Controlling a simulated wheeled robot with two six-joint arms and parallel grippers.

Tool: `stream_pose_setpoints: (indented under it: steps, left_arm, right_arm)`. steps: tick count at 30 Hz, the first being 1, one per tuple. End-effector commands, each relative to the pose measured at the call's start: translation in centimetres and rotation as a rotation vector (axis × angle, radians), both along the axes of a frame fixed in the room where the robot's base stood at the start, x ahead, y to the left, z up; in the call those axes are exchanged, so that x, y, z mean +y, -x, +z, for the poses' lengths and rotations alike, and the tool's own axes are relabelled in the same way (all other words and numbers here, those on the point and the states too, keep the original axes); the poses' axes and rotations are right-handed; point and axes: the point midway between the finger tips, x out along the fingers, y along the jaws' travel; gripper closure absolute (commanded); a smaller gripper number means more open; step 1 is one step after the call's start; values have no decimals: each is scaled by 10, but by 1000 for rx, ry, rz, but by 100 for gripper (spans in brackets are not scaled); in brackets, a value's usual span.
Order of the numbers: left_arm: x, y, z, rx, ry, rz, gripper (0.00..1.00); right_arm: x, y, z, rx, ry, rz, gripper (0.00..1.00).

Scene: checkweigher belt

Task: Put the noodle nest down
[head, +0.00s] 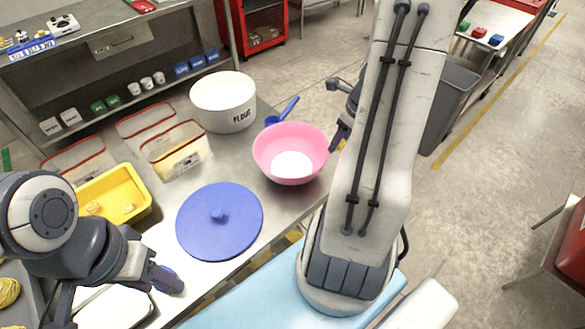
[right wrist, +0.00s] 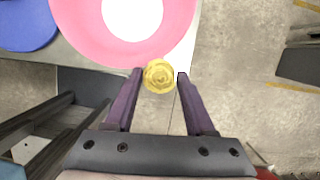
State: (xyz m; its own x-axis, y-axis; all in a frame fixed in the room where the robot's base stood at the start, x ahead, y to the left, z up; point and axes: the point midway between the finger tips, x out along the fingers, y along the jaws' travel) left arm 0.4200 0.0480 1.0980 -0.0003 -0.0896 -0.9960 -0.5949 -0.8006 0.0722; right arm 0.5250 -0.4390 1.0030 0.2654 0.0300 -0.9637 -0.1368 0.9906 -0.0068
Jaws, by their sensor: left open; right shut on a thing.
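A yellow noodle nest (right wrist: 159,75) sits between the fingertips of my right gripper (right wrist: 160,76) in the right wrist view. The gripper is shut on it, just off the rim of the pink bowl (right wrist: 78,22). In the head view my right gripper (head: 339,135) is at the right side of the pink bowl (head: 270,160), partly behind my arm, and the held nest cannot be made out. More yellow noodle nests (head: 8,291) lie at the lower left edge. My left gripper (head: 166,281) is open, low over the table's near left part.
A blue lid (head: 200,238) lies on the steel table, left of the bowl. A white flour tub (head: 222,92), a blue scoop (head: 289,108), clear red-rimmed containers (head: 148,118) and a yellow tray (head: 143,205) stand around. A grey bin (head: 447,100) stands on the floor beyond.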

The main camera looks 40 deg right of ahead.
Motion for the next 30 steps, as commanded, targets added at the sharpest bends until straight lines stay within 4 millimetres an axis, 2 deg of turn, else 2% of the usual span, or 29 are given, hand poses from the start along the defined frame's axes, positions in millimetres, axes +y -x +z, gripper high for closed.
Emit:
stream_pose_setpoints:
  steps: [4,12,16,22,27,30]
  left_arm:
    - [0,0,0,0,0,0,50]
    - [0,0,-2,0,0,0,50]
    - [0,0,-2,0,0,0,50]
    - [0,0,-5,0,0,0,50]
    - [0,0,-24,0,0,0,50]
    - [0,0,-29,0,0,0,50]
  right_arm:
    - [9,-15,-12,3,-5,-17,98]
    - [37,-71,-49,3,-3,-13,98]
    - [46,-90,-62,2,-2,-15,98]
    - [51,-102,-74,2,-2,-18,98]
    - [51,-101,-103,2,-2,-19,98]
    - [51,-101,-110,2,-2,-18,98]
